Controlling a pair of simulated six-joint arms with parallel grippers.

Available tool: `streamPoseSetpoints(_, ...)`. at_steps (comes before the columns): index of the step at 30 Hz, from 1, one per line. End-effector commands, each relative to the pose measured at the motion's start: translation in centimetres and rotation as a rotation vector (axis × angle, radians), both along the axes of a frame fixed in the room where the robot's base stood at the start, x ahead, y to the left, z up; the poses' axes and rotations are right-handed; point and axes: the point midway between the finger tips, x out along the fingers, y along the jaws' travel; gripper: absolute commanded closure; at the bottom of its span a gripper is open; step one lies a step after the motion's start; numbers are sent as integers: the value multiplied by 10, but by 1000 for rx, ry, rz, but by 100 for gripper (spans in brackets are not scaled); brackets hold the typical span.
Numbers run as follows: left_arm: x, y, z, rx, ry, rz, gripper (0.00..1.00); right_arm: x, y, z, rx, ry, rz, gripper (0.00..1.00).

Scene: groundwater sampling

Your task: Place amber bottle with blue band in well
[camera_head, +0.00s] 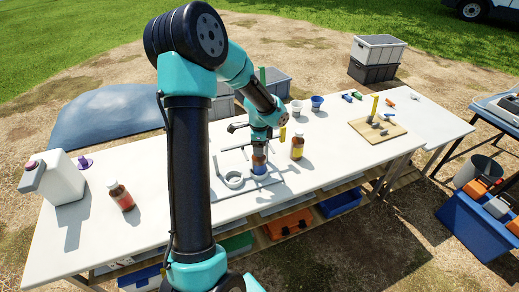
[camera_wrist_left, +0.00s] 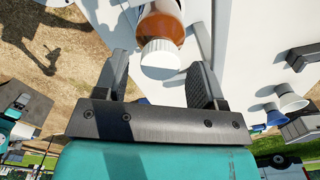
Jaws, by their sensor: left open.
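An amber bottle (camera_head: 259,166) with a blue band stands upright in a round well of the white rack (camera_head: 222,190), below my left gripper (camera_head: 261,143). The lower part of the bottle is hidden by the well. In the left wrist view its white cap (camera_wrist_left: 160,58) and amber shoulder (camera_wrist_left: 160,28) show between and beyond the fingers. My left gripper is open, with a gap between the fingers and the cap. Beside the bottle, an empty white ring (camera_head: 233,179) belongs to the rack. My right gripper is not in view.
An amber bottle with a yellow band (camera_head: 297,147) stands just right of the rack. One with a red band (camera_head: 121,197) stands at the left by a white jug (camera_head: 52,180). Cups (camera_head: 317,102) and a wooden tray (camera_head: 377,131) are further right.

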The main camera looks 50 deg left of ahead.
Motion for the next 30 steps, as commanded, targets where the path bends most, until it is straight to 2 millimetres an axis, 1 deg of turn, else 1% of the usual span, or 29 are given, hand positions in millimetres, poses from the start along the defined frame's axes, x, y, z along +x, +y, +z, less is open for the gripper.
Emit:
streamPoseSetpoints(1, 0, 0, 10, 1, -4, 1, 36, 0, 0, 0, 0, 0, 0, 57)
streamPoseSetpoints(9, 1, 0, 61, 1, -6, 1, 36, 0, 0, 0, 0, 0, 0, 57)
streamPoseSetpoints(12, 1, 0, 78, 0, -4, -1, 36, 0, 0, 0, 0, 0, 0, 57)
streamPoseSetpoints(15, 0, 0, 90, 1, -2, 0, 36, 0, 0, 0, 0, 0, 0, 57)
streamPoseSetpoints(20, 0, 0, 99, -1, -1, 0, 36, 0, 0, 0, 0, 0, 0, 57)
streamPoseSetpoints(30, 0, 0, 99, -1, -1, 0, 36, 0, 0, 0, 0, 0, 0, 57)
